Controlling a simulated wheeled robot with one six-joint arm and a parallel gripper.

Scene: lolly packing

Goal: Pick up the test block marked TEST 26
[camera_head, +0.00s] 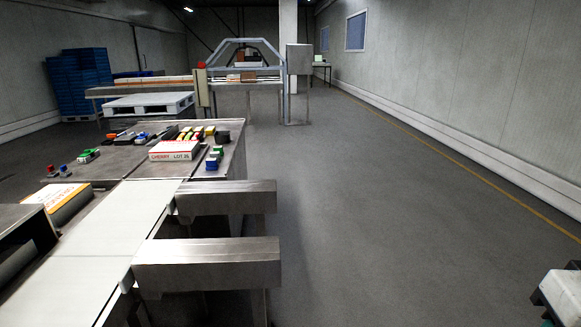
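Several small coloured blocks stand on the dark metal table (130,165) at the left. The marking TEST 26 cannot be read on any block, so I cannot tell which is the test block. A white and orange carton (175,151) with CHERRY and a lot number on its side lies among them.
A pale conveyor belt (115,235) with metal side housings (207,262) runs in front of the table. Another carton (55,196) lies at its left. A white pallet (148,104) and blue stacked crates (80,82) stand behind.

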